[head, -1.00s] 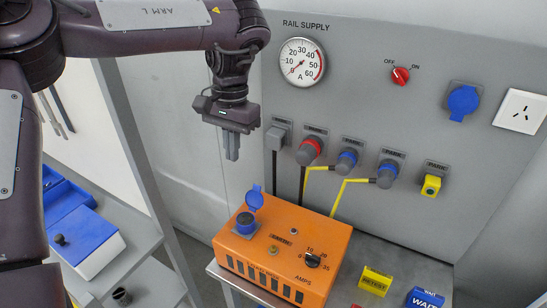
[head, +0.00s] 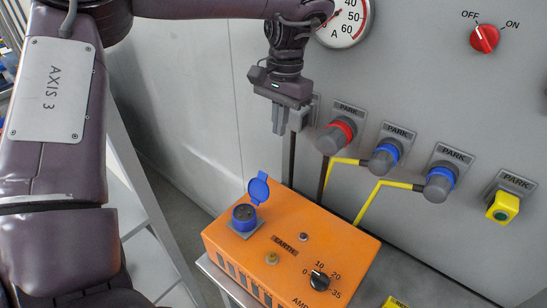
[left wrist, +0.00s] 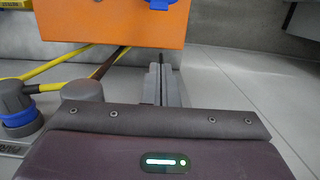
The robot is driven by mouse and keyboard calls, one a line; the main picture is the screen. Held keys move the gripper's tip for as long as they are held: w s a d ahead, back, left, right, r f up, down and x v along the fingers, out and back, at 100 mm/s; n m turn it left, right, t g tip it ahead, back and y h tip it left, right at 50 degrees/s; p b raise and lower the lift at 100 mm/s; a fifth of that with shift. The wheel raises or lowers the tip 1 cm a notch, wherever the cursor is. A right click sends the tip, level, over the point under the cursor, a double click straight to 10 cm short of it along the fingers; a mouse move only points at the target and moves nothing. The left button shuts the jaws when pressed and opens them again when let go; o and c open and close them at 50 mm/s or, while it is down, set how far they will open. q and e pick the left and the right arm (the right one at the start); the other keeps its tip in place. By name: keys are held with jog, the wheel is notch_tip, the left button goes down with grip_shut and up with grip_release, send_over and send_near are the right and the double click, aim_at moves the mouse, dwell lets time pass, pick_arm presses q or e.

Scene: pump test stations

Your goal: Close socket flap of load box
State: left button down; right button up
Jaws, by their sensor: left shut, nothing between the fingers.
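The orange load box (head: 290,250) stands on a grey bench in the head view. Its blue socket (head: 245,215) is on the top at the left end, and the blue socket flap (head: 259,188) stands raised, open, behind it. My left gripper (head: 280,122) is shut and empty, pointing down above and a little right of the flap, apart from it. In the left wrist view the shut fingers (left wrist: 161,85) point toward the load box (left wrist: 120,22), with a bit of blue (left wrist: 158,4) at the top edge. My right gripper is not in view.
Behind the box the grey panel carries a row of parked plugs, with red (head: 337,136), blue (head: 385,157) and blue (head: 440,184) collars, and a yellow one (head: 502,207). Yellow cables run down behind the box. A rotary switch (head: 485,38) is upper right.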

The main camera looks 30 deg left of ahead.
pick_arm(q)
jog(key=f, duration=0.1)
jog(key=b, duration=0.3)
send_over(259, 188)
jog(key=w, duration=0.4)
notch_tip(259, 188, down, 7)
jog(key=shift+s+a+f, duration=0.15)
jog(key=shift+a, duration=0.1)
